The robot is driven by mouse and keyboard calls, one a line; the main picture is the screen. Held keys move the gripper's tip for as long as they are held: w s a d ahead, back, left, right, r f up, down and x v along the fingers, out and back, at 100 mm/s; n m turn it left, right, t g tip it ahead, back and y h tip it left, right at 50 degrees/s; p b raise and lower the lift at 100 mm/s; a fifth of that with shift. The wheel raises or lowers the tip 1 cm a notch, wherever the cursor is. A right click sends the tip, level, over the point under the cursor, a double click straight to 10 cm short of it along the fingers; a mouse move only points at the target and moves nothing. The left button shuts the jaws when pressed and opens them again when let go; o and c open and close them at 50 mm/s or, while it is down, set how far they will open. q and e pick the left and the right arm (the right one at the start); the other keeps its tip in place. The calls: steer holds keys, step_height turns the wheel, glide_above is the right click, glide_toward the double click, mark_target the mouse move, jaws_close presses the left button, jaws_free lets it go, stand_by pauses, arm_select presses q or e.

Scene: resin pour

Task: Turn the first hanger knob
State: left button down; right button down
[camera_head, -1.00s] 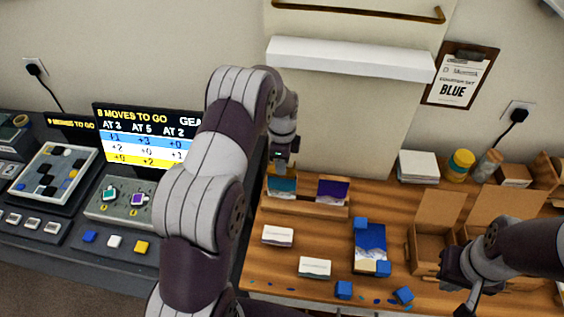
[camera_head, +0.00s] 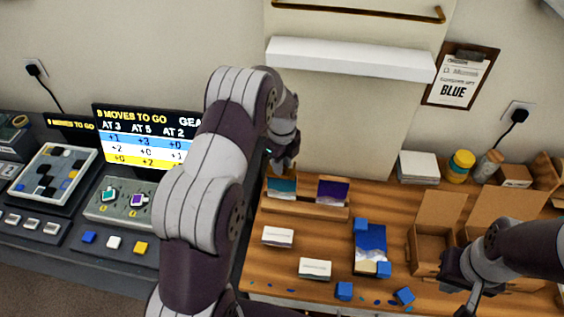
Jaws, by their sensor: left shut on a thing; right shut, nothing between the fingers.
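My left gripper (camera_head: 276,165) is at the back left of the wooden table, just behind the card stand. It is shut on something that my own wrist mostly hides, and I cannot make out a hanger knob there. A bit of pale wood shows under the fingers. A control panel (camera_head: 98,213) at the left carries a teal knob (camera_head: 109,194) and a purple knob (camera_head: 138,201), well away from both grippers. My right gripper (camera_head: 472,297) is shut and empty over the front right of the table.
The wooden stand (camera_head: 315,208) holds a teal card (camera_head: 283,187) and a purple card (camera_head: 333,190). White boxes (camera_head: 278,236), a blue picture (camera_head: 371,243) and blue cubes (camera_head: 344,290) lie in front. Open cardboard boxes (camera_head: 428,240) stand at right. A lit screen (camera_head: 143,134) stands at left.

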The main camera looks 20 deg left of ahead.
stand_by(0.3)
arm_select(q)
steer(key=c, duration=0.8)
jaws_free()
steer(key=shift+c, duration=0.2)
step_height(320, 180, up, 7)
steer(key=shift+b, duration=0.8)
step_height(320, 180, up, 6)
steer(key=p, duration=0.4)
steer(key=shift+f, duration=0.15)
